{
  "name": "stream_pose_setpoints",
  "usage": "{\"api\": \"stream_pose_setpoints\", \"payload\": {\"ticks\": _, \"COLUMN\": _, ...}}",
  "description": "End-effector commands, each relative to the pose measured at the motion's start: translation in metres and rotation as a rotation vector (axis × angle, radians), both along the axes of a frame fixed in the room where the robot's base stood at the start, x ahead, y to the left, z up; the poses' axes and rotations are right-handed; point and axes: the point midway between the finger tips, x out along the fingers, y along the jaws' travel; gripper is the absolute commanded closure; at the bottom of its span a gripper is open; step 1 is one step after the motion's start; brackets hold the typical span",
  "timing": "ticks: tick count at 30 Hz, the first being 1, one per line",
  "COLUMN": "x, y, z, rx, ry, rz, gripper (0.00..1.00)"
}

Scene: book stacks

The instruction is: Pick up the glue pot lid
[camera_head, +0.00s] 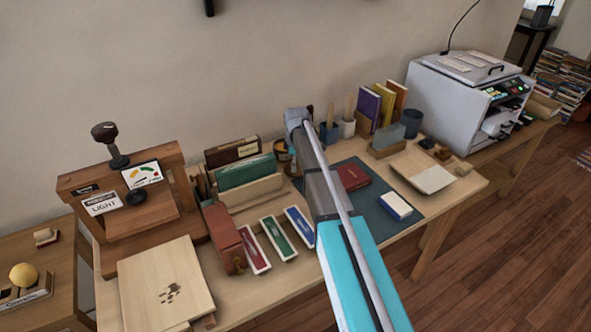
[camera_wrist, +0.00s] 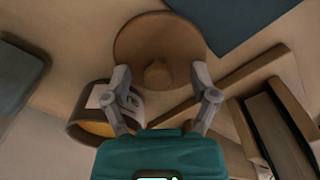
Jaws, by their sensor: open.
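The glue pot lid (camera_wrist: 158,32) is a round brown disc with a small knob in its middle. In the wrist view it lies on the wooden table top at the upper middle. My gripper (camera_wrist: 160,75) is open, its two fingers apart on either side of the knob's near side, with nothing held. I cannot tell how high the fingers are above the lid. The glue pot (camera_wrist: 84,128), a dark round pot with a pale label and amber contents, stands uncovered beside the left finger. In the head view the pot (camera_head: 282,150) is partly visible; my arm hides the lid.
A wooden book rack (camera_wrist: 238,128) is close to the right finger. A dark mat (camera_wrist: 225,18) lies beyond the lid. In the head view, brush cups (camera_head: 347,128) stand right of the arm, and green (camera_head: 279,238) and blue boxes lie in front.

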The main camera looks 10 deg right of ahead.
Motion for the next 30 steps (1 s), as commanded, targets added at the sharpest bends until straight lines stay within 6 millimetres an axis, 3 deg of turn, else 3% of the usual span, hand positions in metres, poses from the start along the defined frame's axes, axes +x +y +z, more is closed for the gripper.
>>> {"api": "stream_pose_setpoints", "payload": {"ticks": 2, "x": 0.0, "y": -0.0001, "z": 0.0, "rx": 0.0, "ry": 0.0, "rz": 0.0, "gripper": 0.35}}
{"api": "stream_pose_setpoints", "payload": {"ticks": 12, "x": 0.0, "y": -0.0003, "z": 0.0, "rx": 0.0, "ry": 0.0, "rz": 0.0, "gripper": 0.98}}
{"api": "stream_pose_setpoints", "payload": {"ticks": 30, "x": -0.0001, "y": -0.0006, "z": 0.0071, "rx": 0.0, "ry": 0.0, "rz": -0.001, "gripper": 1.0}}
